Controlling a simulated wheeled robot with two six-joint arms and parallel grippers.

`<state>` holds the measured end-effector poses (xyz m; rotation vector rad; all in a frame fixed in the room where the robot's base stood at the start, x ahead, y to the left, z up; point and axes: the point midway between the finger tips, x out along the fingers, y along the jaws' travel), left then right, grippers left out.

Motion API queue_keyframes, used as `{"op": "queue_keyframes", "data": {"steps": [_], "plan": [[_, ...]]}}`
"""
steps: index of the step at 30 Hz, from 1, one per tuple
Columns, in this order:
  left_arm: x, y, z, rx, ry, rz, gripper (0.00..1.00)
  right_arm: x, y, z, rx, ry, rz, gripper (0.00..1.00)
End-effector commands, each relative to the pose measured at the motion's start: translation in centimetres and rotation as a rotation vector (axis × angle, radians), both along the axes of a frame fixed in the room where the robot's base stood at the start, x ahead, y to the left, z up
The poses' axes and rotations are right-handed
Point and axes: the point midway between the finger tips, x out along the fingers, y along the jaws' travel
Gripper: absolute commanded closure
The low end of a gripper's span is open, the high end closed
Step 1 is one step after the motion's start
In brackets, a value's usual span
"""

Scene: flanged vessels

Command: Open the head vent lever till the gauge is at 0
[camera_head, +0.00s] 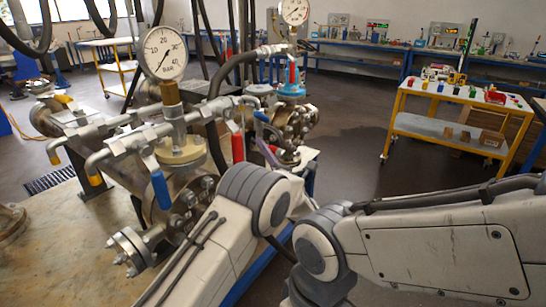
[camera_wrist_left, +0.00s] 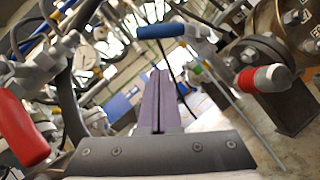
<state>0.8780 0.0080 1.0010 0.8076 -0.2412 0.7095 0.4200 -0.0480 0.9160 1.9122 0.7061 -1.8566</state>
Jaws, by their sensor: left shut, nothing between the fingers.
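A round white pressure gauge (camera_head: 163,51) marked in bar stands on a brass stem at the left. Its exact reading is too small to tell. A second gauge (camera_head: 295,10) is at the top centre. Levers with blue (camera_head: 160,188), red (camera_head: 237,147) and yellow (camera_head: 95,178) grips show on the pipework; I cannot tell which is the head vent lever. My left gripper (camera_head: 268,154) has purple fingers, partly hidden, among the central valves. In the left wrist view the fingers (camera_wrist_left: 160,100) are shut and empty, pointing toward a blue handle (camera_wrist_left: 160,31). My right gripper is out of view.
A red handle (camera_wrist_left: 20,128) is left of the fingers and a red-and-grey grip (camera_wrist_left: 262,79) is right in the wrist view. Flanges and hoses crowd the vessels. A yellow cart (camera_head: 455,92) stands at the right, with open floor before it.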

Motion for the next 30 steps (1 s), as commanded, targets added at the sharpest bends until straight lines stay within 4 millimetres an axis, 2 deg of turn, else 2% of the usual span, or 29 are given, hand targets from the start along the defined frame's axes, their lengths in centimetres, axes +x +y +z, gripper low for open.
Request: {"op": "queue_keyframes", "data": {"steps": [2,9,30], "plan": [[1.1,0.7,1.0,-0.001,-0.001,0.001,1.00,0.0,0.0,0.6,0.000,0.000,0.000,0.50],[2.8,-0.3,3.3,0.000,0.000,-0.003,1.00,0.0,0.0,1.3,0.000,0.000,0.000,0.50],[3.1,-0.4,4.0,0.023,0.032,-0.003,1.00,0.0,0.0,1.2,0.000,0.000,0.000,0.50]]}}
